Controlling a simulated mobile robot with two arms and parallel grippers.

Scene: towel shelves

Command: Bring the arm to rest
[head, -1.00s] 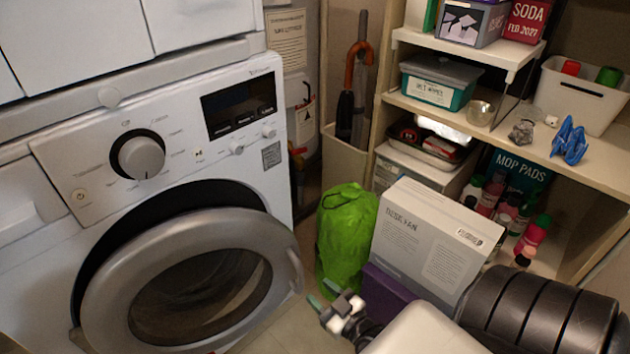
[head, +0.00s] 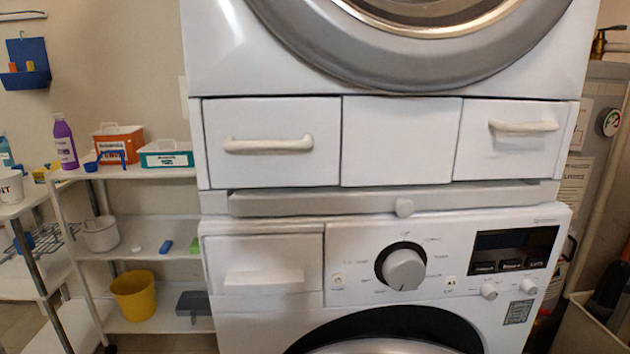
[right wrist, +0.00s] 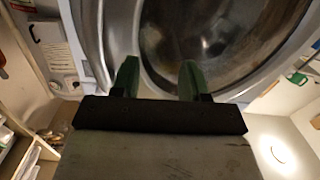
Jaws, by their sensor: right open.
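My right gripper (right wrist: 158,80) shows in the right wrist view with its two green fingers apart and nothing between them. Beyond the fingers is the round door (right wrist: 205,45) of a washing machine, with its glass and grey ring. I cannot tell the gap between the fingertips and the door. Neither arm shows in the head view now. My left gripper is in no current view.
The lower washer (head: 440,235) and the stacked machine (head: 220,50) above it fill the middle of the head view. A white shelf rack (head: 140,255) with a yellow bucket (head: 134,294) and several boxes stands at the left.

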